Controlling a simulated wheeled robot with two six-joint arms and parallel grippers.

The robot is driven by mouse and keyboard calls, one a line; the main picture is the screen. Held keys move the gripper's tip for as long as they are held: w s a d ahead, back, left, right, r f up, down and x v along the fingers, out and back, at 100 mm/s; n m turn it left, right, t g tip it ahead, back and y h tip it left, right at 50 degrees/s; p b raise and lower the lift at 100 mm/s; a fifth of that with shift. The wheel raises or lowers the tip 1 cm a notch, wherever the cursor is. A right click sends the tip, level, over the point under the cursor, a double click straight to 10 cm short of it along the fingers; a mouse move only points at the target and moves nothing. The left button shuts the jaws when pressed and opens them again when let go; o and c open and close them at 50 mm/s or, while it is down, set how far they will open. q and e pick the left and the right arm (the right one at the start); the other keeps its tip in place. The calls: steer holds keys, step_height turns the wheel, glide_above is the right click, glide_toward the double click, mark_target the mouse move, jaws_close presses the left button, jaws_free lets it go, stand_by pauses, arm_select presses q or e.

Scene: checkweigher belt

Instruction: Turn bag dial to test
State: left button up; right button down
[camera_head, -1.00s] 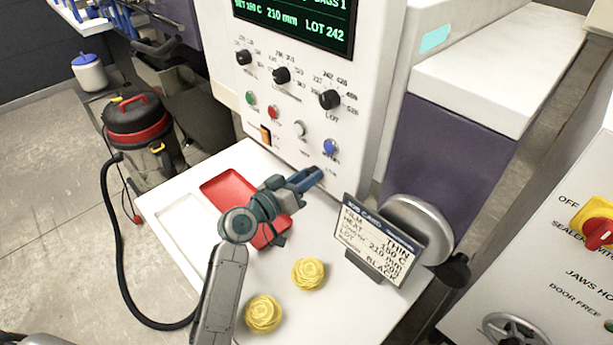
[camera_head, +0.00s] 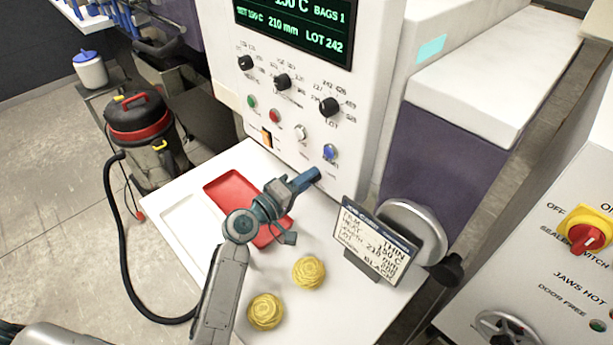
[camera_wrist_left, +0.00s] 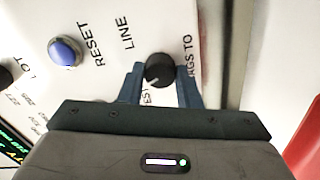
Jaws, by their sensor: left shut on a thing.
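The bag dial (camera_wrist_left: 159,70) is a small black knob on the white panel, beside the partly covered lettering "BAGS TO". The word "LINE" is printed near it, and letters "ES" show below it. A pale mark on the knob sits at its lower left, towards "ES". My left gripper (camera_wrist_left: 160,84) has one finger on each side of the knob and is shut on it. In the head view my left gripper (camera_head: 312,176) reaches the panel's lower edge and hides the dial. My right gripper is not in view.
A blue reset button (camera_head: 330,152) is just above the gripper. A job card (camera_head: 376,243) stands close on the right.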

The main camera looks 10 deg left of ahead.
arm_select(q)
steer(key=shift+n, duration=0.6)
steer(key=o, duration=1)
steer(key=shift+c, duration=0.2)
steer(key=b+v, duration=0.3)
steer(key=v, duration=0.8)
steer(key=shift+w, duration=0.1)
